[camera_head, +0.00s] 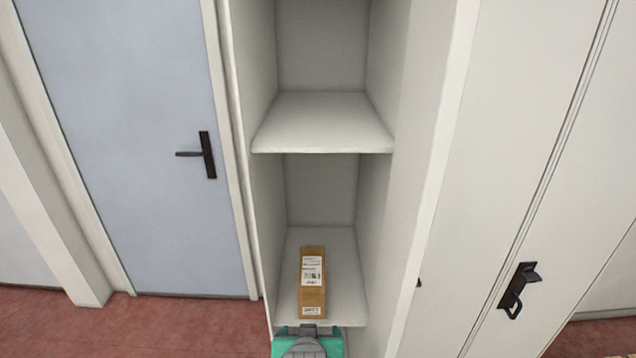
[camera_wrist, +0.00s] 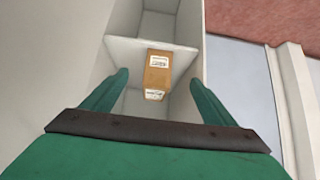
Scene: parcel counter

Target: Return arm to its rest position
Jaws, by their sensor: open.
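My gripper (camera_wrist: 160,100) shows in the wrist view with its two green fingers spread wide apart and nothing between them. In the head view only its green and grey top (camera_head: 307,343) shows at the bottom edge, in front of the lower shelf; the fingertips are hard to make out there. A brown cardboard parcel (camera_head: 312,283) with white labels lies on the lower shelf of a white cabinet (camera_head: 322,123). In the wrist view the parcel (camera_wrist: 158,72) sits beyond the fingertips, apart from them.
The upper shelf (camera_head: 322,125) is empty. A blue-grey door (camera_head: 120,130) with a dark handle (camera_head: 205,154) stands on the left. A white door panel with a dark handle (camera_head: 517,290) stands on the right. Red floor (camera_head: 180,325) shows at lower left.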

